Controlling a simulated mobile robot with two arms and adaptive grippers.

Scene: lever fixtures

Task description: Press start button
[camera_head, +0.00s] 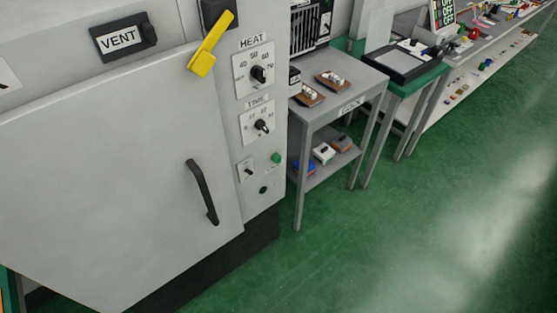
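A grey cabinet stands at the left, with a control panel on its right side. On the panel are a HEAT dial (258,75), a TIME dial (262,125) below it, and a small toggle switch (247,170). A round green button (275,158) sits at the lower right of the panel. A small dark round button (263,190) is below it. I cannot read any label that says start. Neither of my grippers shows in this view.
A yellow lever (211,45) and a VENT switch (124,37) are above the closed door (90,170) with its black handle (202,192). A grey table (350,84) holding small parts stands right of the panel. Green floor (400,235) in front is clear.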

